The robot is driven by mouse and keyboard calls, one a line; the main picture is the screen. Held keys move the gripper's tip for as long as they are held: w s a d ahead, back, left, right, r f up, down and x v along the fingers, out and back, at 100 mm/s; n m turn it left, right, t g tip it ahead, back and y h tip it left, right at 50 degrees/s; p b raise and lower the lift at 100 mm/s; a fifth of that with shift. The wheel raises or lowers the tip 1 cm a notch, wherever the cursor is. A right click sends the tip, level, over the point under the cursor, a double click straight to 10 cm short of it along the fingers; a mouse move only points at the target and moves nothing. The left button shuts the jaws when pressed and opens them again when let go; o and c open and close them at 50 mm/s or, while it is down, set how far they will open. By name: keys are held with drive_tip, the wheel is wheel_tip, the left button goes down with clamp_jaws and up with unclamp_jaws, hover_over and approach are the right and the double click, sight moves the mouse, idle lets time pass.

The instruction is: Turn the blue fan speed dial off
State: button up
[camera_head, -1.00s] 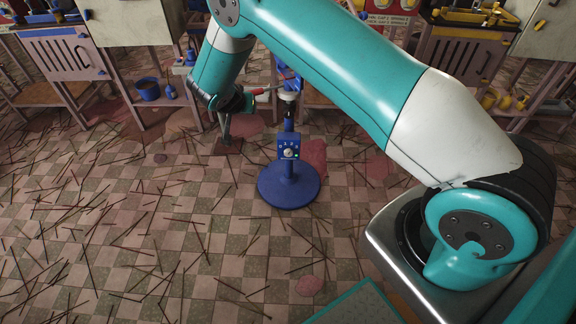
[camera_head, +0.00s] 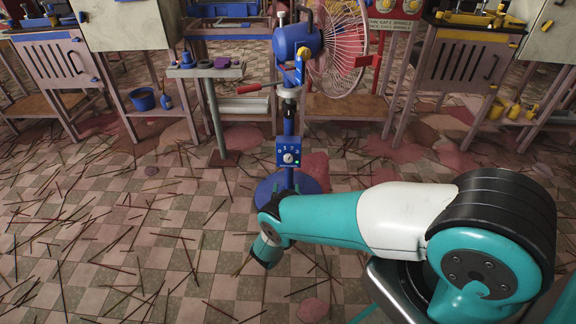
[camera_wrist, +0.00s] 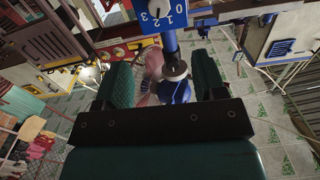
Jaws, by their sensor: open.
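The blue pedestal fan (camera_head: 297,40) stands upright on a round blue base (camera_head: 316,185). A blue control box (camera_head: 281,160) on its pole bears the numbers 0 to 3, a pale round dial (camera_head: 288,158) and a small green light. The dial's pointer is too small to read. In the wrist view the control box (camera_wrist: 177,22) shows upside down at the top, with part of the dial (camera_wrist: 157,8) at the frame edge. My gripper (camera_wrist: 160,62) is open and empty, its dark green fingers spread apart, away from the dial.
A red-handled lever (camera_head: 262,87) sticks out left of the pole. A small stand (camera_head: 207,72) is left of the fan; workbenches (camera_head: 62,60) line the back. A blue bucket (camera_head: 143,98) is on a low shelf. Incense sticks litter the tiled floor (camera_head: 120,230).

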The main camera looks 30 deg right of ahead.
sight(288, 160)
drive_tip(key=b+x, duration=1.5)
drive_tip(key=b, duration=0.7)
drive_tip(key=shift+w+d+b, duration=0.2)
drive_tip(key=shift+d+b, duration=0.05)
drive_tip(key=shift+b, duration=0.1)
drive_tip(key=shift+c, duration=0.2)
drive_tip(key=c, duration=0.9)
